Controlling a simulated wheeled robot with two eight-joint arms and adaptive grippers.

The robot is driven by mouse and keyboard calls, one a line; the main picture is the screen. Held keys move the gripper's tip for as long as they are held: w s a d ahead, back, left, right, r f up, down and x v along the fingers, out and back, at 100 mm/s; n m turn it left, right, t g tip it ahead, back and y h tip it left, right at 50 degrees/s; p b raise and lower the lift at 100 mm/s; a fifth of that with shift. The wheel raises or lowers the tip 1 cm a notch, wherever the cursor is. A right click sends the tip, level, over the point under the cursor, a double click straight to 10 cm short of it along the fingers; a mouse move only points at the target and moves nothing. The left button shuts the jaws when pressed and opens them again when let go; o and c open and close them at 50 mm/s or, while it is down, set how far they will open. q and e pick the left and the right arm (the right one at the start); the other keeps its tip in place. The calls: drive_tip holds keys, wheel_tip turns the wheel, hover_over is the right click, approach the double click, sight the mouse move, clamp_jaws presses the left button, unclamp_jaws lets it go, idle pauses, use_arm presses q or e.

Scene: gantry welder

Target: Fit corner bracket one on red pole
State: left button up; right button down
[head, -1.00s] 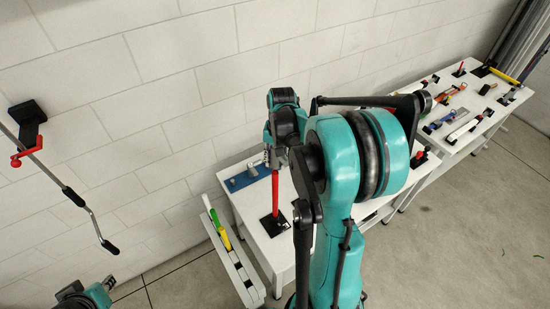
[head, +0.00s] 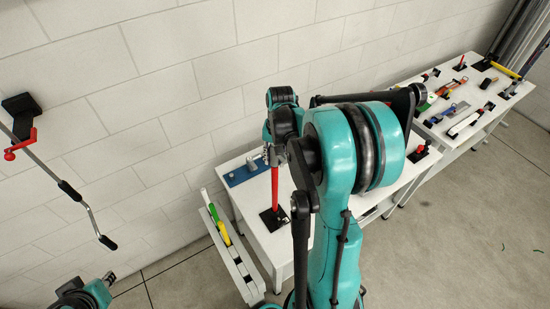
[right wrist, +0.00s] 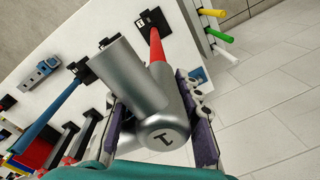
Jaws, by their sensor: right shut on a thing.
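Corner bracket one (right wrist: 128,78) is a grey metal piece of joined tubes with a "1" on its near end. My right gripper (right wrist: 150,92) is shut on it, with a dark pad on each side. The red pole (head: 275,188) stands upright on a black base (head: 270,220) on the white table. In the right wrist view the pole (right wrist: 156,45) runs up to the bracket's far tube end; I cannot tell how far it sits inside. In the head view my right gripper (head: 270,155) is at the pole's top. My left gripper (head: 106,279) is at lower left, its jaws unclear.
A blue plate with a grey block (head: 247,172) lies beside the pole. A side rack (head: 232,262) holds green and yellow handles. A farther table (head: 470,95) carries several tools. My right arm hides part of the table.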

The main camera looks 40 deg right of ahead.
sight(275, 171)
drive_tip(key=shift+f, duration=0.2)
idle(0.4)
drive_tip(key=shift+f+b, duration=3.3)
drive_tip(key=shift+f, duration=0.05)
drive_tip(key=c, duration=1)
unclamp_jaws()
drive_tip(key=shift+r, duration=0.1)
drive_tip(key=shift+r, duration=0.15)
drive_tip(key=r, duration=1.1)
drive_tip(key=shift+s+d+r, duration=0.2)
drive_tip(key=shift+s+r, duration=0.1)
drive_tip(key=shift+r, duration=0.1)
